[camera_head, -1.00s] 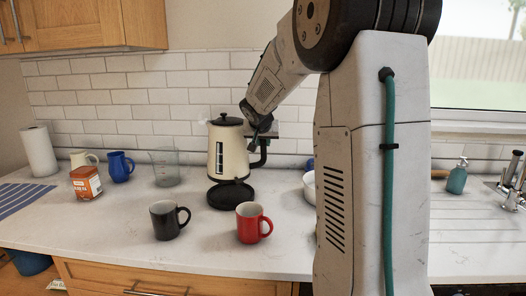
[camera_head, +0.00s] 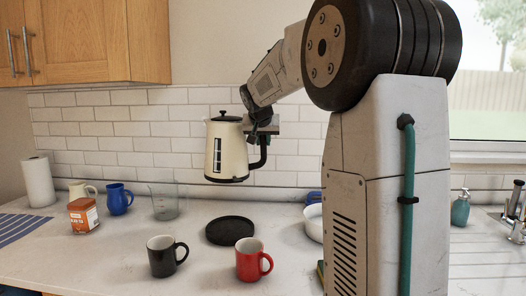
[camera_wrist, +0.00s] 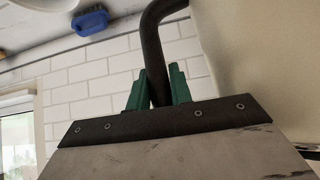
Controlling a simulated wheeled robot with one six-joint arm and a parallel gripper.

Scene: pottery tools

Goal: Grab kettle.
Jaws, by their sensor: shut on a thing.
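The cream kettle (camera_head: 226,152) with a black lid and a black handle hangs in the air above its round black base (camera_head: 231,230) on the counter. It is roughly upright, clear of the base. My gripper (camera_head: 262,136) is at the handle, on the kettle's right side. In the wrist view the green fingers of my gripper (camera_wrist: 158,90) are shut on the dark handle (camera_wrist: 153,50), and the kettle's cream body (camera_wrist: 255,60) fills the right side.
A black mug (camera_head: 163,258) and a red mug (camera_head: 249,262) stand in front of the base. A glass beaker (camera_head: 164,202), a blue mug (camera_head: 118,198) and an orange-labelled jar (camera_head: 83,217) are to the left. A white bowl (camera_head: 313,222) is to the right.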

